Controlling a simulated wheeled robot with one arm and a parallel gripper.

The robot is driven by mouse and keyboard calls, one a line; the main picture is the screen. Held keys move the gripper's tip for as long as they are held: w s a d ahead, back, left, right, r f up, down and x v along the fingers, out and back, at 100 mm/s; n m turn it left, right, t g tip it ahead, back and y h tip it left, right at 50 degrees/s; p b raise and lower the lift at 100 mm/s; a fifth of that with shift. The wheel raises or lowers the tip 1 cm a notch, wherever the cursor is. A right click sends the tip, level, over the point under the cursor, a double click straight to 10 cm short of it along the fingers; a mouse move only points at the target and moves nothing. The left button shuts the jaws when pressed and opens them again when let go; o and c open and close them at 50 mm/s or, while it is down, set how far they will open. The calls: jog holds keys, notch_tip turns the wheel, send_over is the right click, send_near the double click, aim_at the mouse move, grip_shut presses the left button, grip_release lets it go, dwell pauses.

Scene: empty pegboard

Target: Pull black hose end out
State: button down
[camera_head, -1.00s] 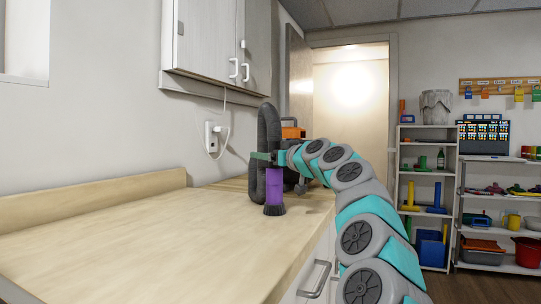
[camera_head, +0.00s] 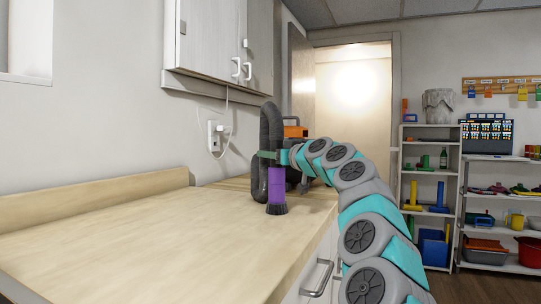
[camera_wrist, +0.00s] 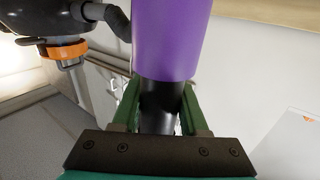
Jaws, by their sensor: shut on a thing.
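The black hose (camera_head: 270,122) rises in a loop above the counter. A purple tube (camera_head: 276,184) with a dark brush tip hangs upright at its near end, just above or touching the counter; I cannot tell which. My gripper (camera_head: 268,155) reaches in from the right and is shut on the black hose end, at the top of the purple tube. In the wrist view the green fingers of my gripper (camera_wrist: 158,98) stand on both sides of the black hose end (camera_wrist: 158,112), with the purple tube (camera_wrist: 168,40) beyond. The inner connection is hidden.
An orange and black machine (camera_head: 294,131) stands behind my gripper, partly hidden. The wooden counter (camera_head: 140,240) is clear in front and to the left. A wall cabinet (camera_head: 215,45) hangs above. A wall socket (camera_head: 214,136) has a plugged cord.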

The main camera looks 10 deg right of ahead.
jog(key=shift+r, duration=0.1)
notch_tip(320, 180, up, 7)
jog(key=p, duration=0.2)
jog(key=shift+p, duration=0.4)
dwell(0.9)
